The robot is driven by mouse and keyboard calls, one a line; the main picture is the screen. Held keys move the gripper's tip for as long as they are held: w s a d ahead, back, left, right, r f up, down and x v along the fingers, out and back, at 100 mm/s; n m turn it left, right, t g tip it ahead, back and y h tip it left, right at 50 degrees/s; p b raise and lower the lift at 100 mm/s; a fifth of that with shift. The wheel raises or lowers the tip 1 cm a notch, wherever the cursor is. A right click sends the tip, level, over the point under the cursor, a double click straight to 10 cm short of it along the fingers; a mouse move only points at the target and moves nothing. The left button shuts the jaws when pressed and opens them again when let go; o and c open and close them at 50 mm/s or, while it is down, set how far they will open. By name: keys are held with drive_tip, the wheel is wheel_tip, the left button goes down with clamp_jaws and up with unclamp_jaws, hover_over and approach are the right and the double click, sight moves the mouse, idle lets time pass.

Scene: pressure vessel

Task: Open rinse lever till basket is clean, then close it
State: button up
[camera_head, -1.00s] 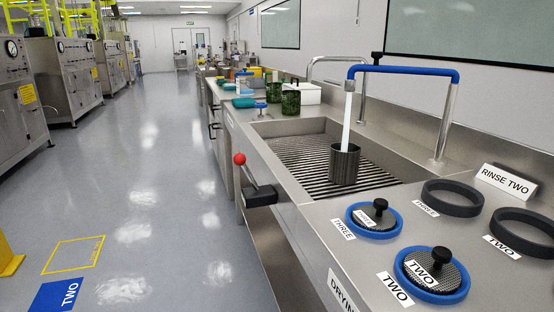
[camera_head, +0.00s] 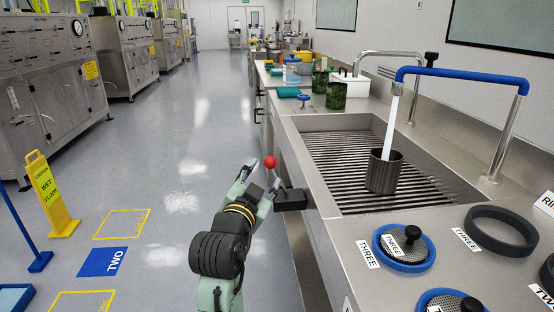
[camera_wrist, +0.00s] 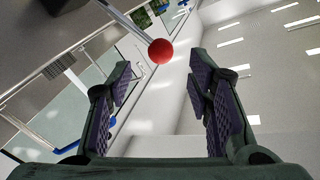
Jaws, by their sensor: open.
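The rinse lever has a red ball knob (camera_head: 270,162) on a metal rod, mounted on a black block (camera_head: 290,199) at the sink counter's front edge. My gripper (camera_head: 262,168) is open at the lever, its fingers around or beside the knob in the head view. In the wrist view the red knob (camera_wrist: 160,50) shows ahead, between and beyond the tips of my open gripper (camera_wrist: 160,82), with no contact visible. The dark cylindrical basket (camera_head: 384,171) stands upright on the slatted sink grate (camera_head: 340,170). A white stream of water (camera_head: 391,125) runs from the blue-topped faucet (camera_head: 440,72) into it.
Blue-ringed lids marked THREE (camera_head: 404,247) and dark rings (camera_head: 500,230) lie on the counter right of the sink. Green jars (camera_head: 336,95) stand beyond it. A yellow wet-floor sign (camera_head: 50,195) stands at left. The aisle floor is clear.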

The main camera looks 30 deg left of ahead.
sight(268, 165)
drive_tip(key=p+x, duration=0.2)
drive_tip(key=x, duration=0.6)
clamp_jaws()
idle(0.5)
drive_tip(key=shift+a, duration=0.1)
